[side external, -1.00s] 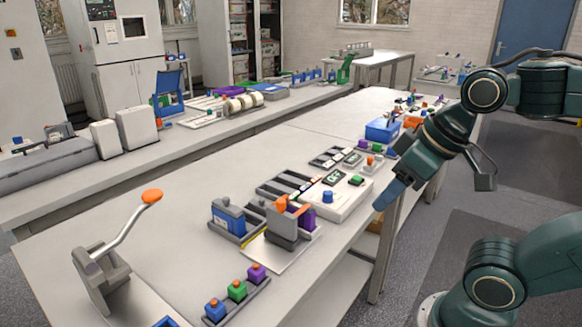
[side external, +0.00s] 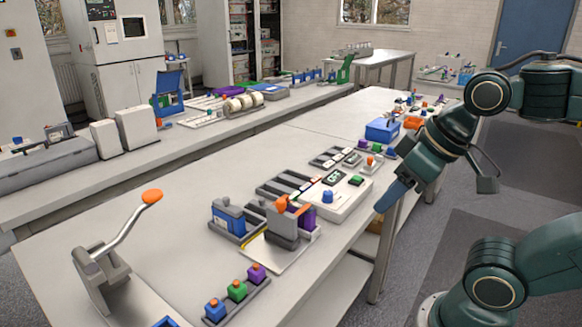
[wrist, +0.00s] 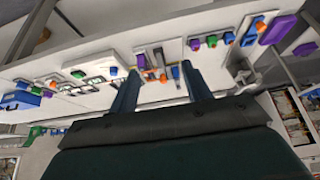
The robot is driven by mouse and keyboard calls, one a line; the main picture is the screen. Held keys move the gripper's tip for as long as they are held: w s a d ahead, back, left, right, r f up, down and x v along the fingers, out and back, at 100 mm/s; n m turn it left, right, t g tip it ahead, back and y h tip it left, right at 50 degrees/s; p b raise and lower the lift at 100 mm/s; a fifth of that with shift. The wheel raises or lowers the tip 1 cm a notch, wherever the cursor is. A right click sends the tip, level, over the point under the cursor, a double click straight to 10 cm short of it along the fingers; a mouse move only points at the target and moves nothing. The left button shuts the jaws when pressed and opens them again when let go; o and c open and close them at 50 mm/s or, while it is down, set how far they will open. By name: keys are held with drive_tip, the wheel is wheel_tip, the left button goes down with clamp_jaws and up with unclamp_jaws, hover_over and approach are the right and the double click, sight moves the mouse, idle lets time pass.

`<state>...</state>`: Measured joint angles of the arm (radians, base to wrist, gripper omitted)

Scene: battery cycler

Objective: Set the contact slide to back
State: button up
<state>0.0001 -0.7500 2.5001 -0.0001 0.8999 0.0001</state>
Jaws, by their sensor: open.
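A grey block with an orange knob (side external: 281,204) stands on a white base plate (side external: 259,250) near the bench's front edge; I take it to be the contact slide, but cannot be sure. Purple shows at its right side. Its position along its travel cannot be read. My gripper (side external: 385,203) hangs over the bench's front edge, to the right of this block and apart from it. In the wrist view my gripper's two fingers (wrist: 161,88) are spread with nothing held between them. The orange and grey parts seen between the fingers are small and unclear.
Left of the block is a grey holder with a blue part (side external: 229,218). Right of it is a white control box (side external: 345,199) with blue and green buttons. A lever with an orange knob (side external: 152,196) stands at front left. Blue, green and purple blocks (side external: 237,290) sit in front.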

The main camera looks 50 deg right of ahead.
drive_tip(key=shift+c, duration=0.6)
drive_tip(key=w+r+n+g, duration=0.1)
drive_tip(key=w+r+g, duration=0.3)
drive_tip(key=w, duration=0.8)
drive_tip(key=n+g, duration=0.2)
hover_over(280, 200)
drive_tip(key=shift+f, duration=1.45)
drive_tip(key=shift+f, duration=0.15)
wheel_tip(280, 200, down, 14)
drive_tip(key=shift+r, duration=0.25)
